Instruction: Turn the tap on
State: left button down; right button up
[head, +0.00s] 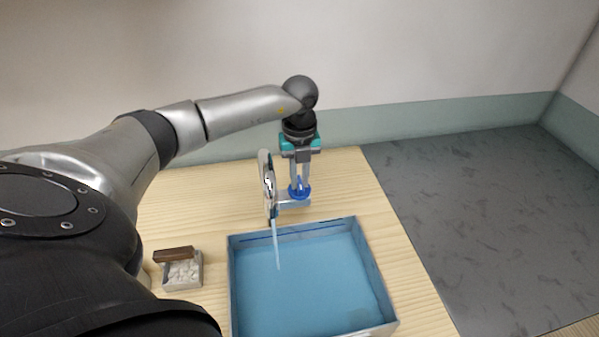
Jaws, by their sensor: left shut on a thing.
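The tap (267,185) is a silver arched spout with a short side pipe, behind the blue basin (231,290). Its blue handle (299,192) sits on the side pipe. My left gripper (300,187) points down from above, shut on the blue handle with a finger on either side. A thin pale streak (277,245), which looks like running water, goes from the spout's lower end down into the basin. The basin's inside is light blue; I cannot tell the water level. My right gripper is not in view.
The basin stands on a light wooden table (410,290). A small grey tray (195,282) with pale pebbles and a brown block (173,254) is left of the basin. A wall is behind the table. Grey floor (470,220) lies to the right.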

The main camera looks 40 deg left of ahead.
aim_at(299, 182)
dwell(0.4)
pick_arm(q)
jog(key=c, duration=0.8)
grip_release()
jog(key=shift+c, duration=0.2)
notch_tip(299, 182, up, 15)
jog(key=shift+r+b, duration=0.2)
jog(key=shift+b, duration=0.2)
